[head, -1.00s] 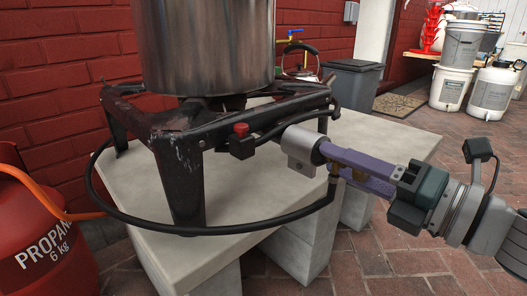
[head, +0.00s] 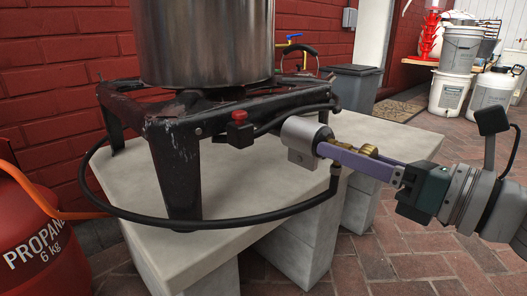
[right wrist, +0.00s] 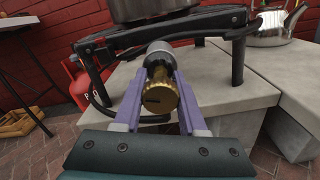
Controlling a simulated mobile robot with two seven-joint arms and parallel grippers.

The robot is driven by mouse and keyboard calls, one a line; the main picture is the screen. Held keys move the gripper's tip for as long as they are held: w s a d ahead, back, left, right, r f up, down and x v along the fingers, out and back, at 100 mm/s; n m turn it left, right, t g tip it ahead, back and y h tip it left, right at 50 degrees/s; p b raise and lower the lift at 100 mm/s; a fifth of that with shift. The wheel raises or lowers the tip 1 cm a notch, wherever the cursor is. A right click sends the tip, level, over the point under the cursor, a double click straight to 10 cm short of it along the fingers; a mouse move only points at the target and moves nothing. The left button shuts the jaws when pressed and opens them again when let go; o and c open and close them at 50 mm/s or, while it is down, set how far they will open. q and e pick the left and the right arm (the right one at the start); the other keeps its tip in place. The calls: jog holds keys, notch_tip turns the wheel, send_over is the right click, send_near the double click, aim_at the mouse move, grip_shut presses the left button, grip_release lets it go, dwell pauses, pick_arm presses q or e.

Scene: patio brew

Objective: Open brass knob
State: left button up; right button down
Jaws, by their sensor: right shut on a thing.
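The brass knob (right wrist: 160,98) sits at the end of a grey cylindrical fitting (head: 303,140) on the front right of the black burner stand. In the head view the knob (head: 368,149) shows only in part, behind a purple finger. My right gripper (right wrist: 160,92) has one purple finger on each side of the knob and is shut on it. In the head view my right gripper (head: 352,158) reaches in from the right, with its fingers up against the fitting. My left gripper is not in view.
A large steel pot (head: 205,45) stands on the burner stand (head: 175,150), which rests on a pale slab table (head: 235,185). A black hose (head: 250,216) loops around the front of the stand. A red propane bottle (head: 40,235) is at left. Open brick floor lies at right.

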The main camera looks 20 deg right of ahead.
dwell(0.5)
jog(key=shift+c, duration=2.3)
grip_release()
jog(key=p+v, duration=0.2)
jog(key=v, duration=0.8)
